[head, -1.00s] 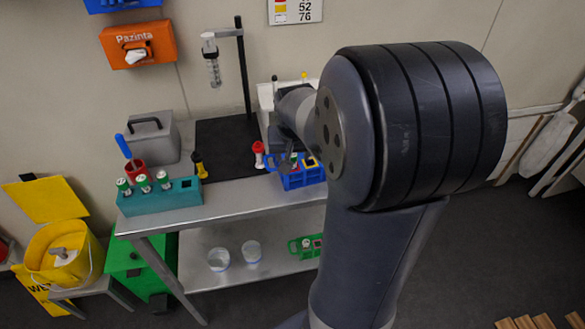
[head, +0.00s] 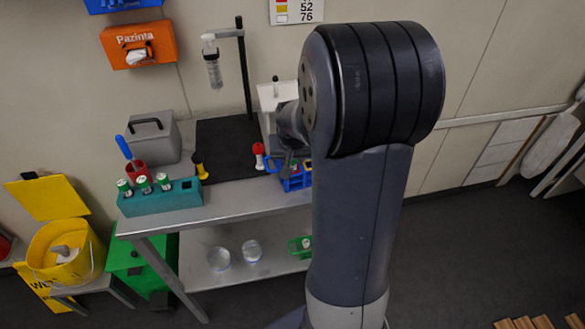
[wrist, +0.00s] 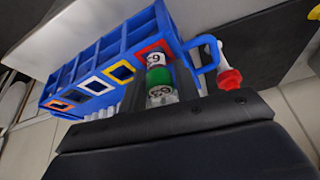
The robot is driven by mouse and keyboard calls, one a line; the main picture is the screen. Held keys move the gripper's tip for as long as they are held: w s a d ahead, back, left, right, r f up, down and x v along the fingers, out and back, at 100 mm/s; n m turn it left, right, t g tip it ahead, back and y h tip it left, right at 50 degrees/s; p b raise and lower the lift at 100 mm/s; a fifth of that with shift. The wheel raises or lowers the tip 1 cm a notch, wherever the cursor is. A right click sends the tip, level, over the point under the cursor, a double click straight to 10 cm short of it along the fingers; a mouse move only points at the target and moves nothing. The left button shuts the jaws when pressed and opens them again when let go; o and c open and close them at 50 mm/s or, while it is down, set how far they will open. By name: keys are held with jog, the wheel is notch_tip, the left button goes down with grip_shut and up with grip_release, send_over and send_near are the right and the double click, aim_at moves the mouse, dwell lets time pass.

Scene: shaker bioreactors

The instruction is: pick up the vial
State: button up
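In the wrist view a vial (wrist: 159,77) with a green band and white marked parts stands at the red-framed slot of the blue rack (wrist: 85,62). I cannot tell how deep it sits in the slot. My gripper (wrist: 160,88) is at the vial, with dark fingers on either side of it. Whether they touch it is unclear. In the head view my gripper (head: 286,161) is over the blue rack (head: 296,182) on the bench, and my arm hides part of the rack and the vial.
A red-topped piece (head: 258,155) stands just left of the blue rack, close to its handle. A black stand (head: 243,70) rises behind. The dark mat (head: 228,145) is mostly clear.

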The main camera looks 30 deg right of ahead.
grip_shut()
